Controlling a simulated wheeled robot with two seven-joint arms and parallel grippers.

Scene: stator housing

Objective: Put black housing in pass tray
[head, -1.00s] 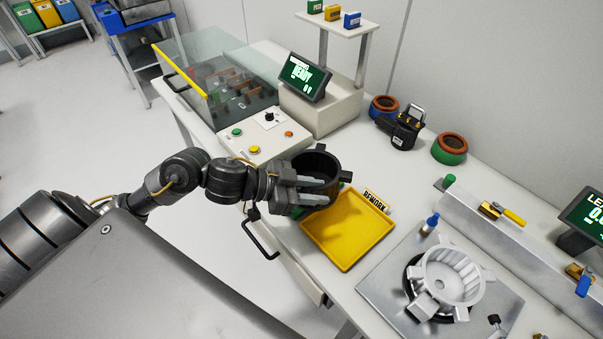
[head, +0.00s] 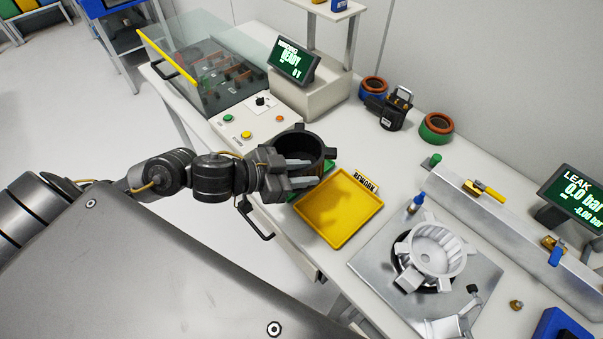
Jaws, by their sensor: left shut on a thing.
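The black housing (head: 307,148) is an open-topped dark cylinder with lugs, upright in the head view. My left gripper (head: 300,173) is shut on its near wall. A green tray (head: 328,186), mostly hidden by the housing and gripper, shows in slivers beneath them, behind the yellow tray. I cannot tell whether the housing touches the green tray. My right gripper is not in view.
The yellow tray (head: 337,209), with a REWORK sign (head: 366,182), is empty beside the housing. A button panel (head: 246,127) stands close behind left. A white housing (head: 437,249) sits on a metal plate (head: 374,264) at right.

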